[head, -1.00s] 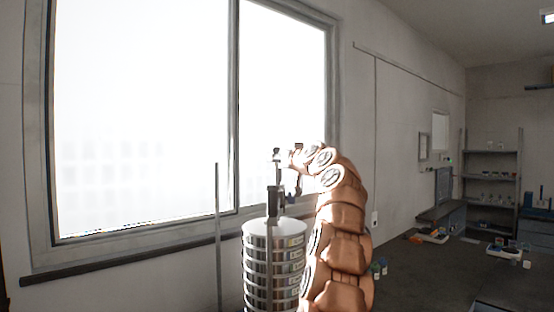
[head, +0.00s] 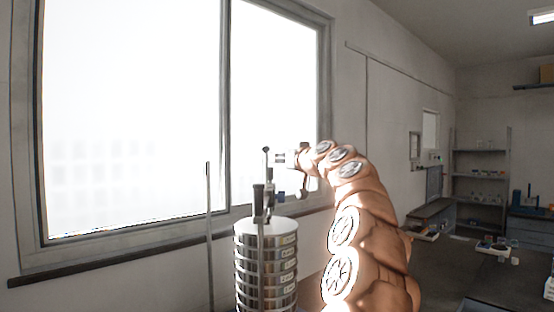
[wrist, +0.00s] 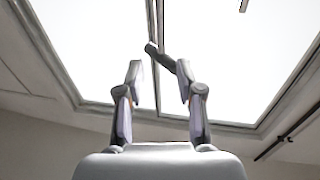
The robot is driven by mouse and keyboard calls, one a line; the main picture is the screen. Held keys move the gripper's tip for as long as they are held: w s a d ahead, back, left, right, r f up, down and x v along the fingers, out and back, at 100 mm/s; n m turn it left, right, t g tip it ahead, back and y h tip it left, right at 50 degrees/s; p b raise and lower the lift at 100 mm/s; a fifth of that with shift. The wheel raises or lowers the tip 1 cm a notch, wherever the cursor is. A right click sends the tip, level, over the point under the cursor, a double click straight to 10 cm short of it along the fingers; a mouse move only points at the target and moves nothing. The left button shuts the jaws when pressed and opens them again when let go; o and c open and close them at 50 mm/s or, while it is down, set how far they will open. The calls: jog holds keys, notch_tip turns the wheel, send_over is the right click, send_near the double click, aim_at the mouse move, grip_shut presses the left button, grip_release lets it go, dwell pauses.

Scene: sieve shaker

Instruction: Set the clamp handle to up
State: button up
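The sieve stack (head: 265,265) stands upright near the window in the head view, with a pale lid. Above its lid are dark clamp parts (head: 258,201) and a thin upright rod with a dark knob (head: 266,150), which looks like the clamp handle. My gripper (head: 281,158) is beside the top of this rod, just to its right, pointing left. In the wrist view my gripper (wrist: 158,66) is open, its two fingers apart. A short dark bar (wrist: 157,53) shows near the right fingertip; its lower end is hidden behind that finger. I cannot tell whether they touch.
A thin grey post (head: 209,240) stands left of the stack. The window (head: 135,120) and its sill are behind. On the right are a dark bench (head: 450,270) with small trays and a shelf rack (head: 480,170).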

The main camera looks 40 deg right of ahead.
jog(key=shift+v, duration=1.7)
jog(key=shift+f, duration=0.1)
jog(key=shift+s, duration=0.1)
